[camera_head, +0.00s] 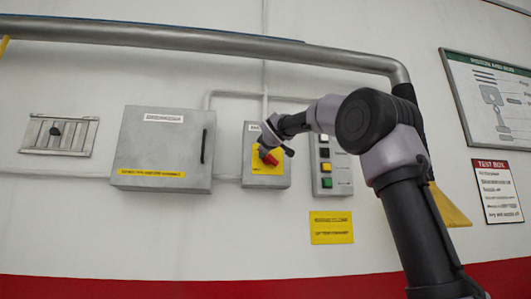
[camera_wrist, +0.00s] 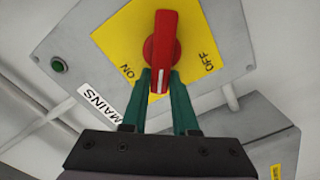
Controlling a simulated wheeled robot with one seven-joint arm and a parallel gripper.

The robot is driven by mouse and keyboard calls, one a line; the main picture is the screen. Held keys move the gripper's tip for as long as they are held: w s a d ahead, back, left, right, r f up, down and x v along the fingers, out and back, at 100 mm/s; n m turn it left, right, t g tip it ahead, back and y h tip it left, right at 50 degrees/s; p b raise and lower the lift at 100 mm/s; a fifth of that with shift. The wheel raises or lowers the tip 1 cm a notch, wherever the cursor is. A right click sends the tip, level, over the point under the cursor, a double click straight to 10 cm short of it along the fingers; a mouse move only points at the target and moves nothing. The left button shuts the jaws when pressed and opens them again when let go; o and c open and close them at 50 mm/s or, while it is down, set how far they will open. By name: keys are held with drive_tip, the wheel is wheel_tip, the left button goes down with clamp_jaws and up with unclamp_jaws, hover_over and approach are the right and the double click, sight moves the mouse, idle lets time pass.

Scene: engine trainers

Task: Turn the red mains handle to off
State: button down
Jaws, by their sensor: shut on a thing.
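The red mains handle (camera_wrist: 163,35) is on a yellow plate (camera_wrist: 112,38) on the front of a grey box. In the wrist view my gripper (camera_wrist: 160,82) has its two green fingers on either side of the handle's lower end, shut on it. That end, with a white mark, points between the words ON at its left and OFF at its right. A MAINS label (camera_wrist: 97,104) is beside the plate. In the head view the red handle (camera_head: 268,157) is partly covered by my gripper (camera_head: 266,148).
Left of the mains box is a larger grey cabinet (camera_head: 160,150) with a black handle. Close on the right is a button panel (camera_head: 332,166) with several coloured buttons. A thick pipe (camera_head: 180,40) runs above. A small green lamp (camera_wrist: 59,65) is on the mains box.

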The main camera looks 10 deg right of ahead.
drive_tip(key=shift+a+f+n, duration=0.1)
drive_tip(key=shift+f+n, duration=0.2)
drive_tip(key=shift+n, duration=0.9)
drive_tip(key=shift+a+f+n, duration=0.1)
drive_tip(key=shift+f+n, duration=0.2)
drive_tip(key=shift+n, duration=0.9)
drive_tip(key=shift+a+f+n, duration=0.1)
drive_tip(key=shift+f+n, duration=0.2)
drive_tip(key=shift+n, duration=0.9)
drive_tip(key=shift+f, duration=0.1)
drive_tip(key=c, duration=0.7)
unclamp_jaws()
drive_tip(key=shift+s, duration=0.1)
drive_tip(key=s, duration=1)
drive_tip(key=shift+s, duration=0.3)
